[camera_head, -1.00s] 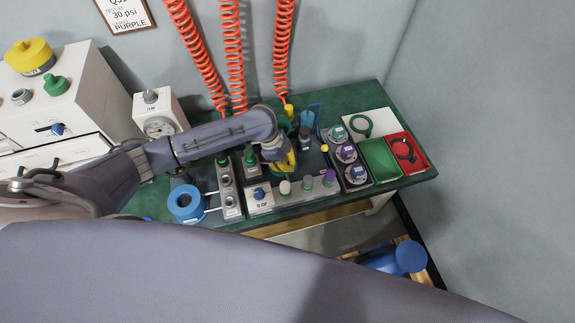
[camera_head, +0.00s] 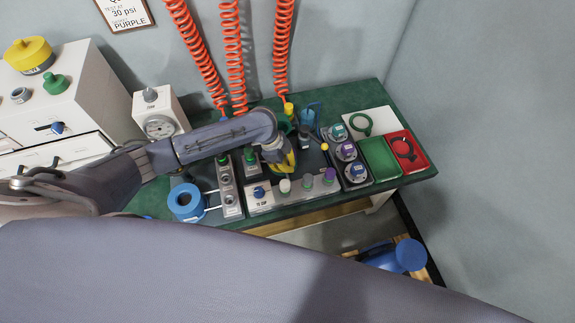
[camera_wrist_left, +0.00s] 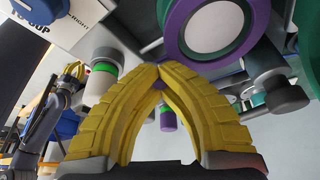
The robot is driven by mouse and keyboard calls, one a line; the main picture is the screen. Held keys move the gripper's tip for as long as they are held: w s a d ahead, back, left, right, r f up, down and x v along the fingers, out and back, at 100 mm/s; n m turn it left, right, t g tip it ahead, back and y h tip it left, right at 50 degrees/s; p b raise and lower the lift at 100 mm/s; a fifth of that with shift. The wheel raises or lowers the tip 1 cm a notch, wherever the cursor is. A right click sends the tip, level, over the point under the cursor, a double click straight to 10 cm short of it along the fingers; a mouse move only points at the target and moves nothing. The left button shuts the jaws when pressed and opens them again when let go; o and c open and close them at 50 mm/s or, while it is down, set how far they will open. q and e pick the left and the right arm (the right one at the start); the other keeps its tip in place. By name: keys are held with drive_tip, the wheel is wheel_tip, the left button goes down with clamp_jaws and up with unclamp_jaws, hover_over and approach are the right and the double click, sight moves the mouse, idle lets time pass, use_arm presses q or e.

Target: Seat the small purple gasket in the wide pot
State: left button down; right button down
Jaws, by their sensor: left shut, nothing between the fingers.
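My left gripper (camera_head: 286,166) has yellow fingers and is over the middle of the green bench. In the left wrist view its fingertips (camera_wrist_left: 158,72) meet with nothing between them. In the head view, three round dark pots with coloured tops, the middle one purple (camera_head: 347,151), stand right of the gripper. I cannot tell which vessel is the wide pot. A small yellow-fingered gripper (camera_wrist_left: 75,72), seemingly my right one, shows at the wrist view's left; its jaws are unclear.
A row of coloured knobs, with a purple one (camera_head: 328,178), lies in front of my left gripper. A green ring (camera_head: 361,124) lies on a white tray. A red tray (camera_head: 423,158) holds a dark ring. Orange coiled hoses (camera_head: 236,60) hang behind.

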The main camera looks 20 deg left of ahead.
use_arm(q)
drive_tip(key=shift+f, duration=0.6)
drive_tip(key=c, duration=1.5)
unclamp_jaws()
drive_tip(key=shift+r, duration=0.1)
drive_tip(key=shift+a+r, duration=0.15)
drive_tip(key=shift+r, duration=0.1)
drive_tip(key=v, duration=1.1)
drive_tip(key=shift+r, duration=0.2)
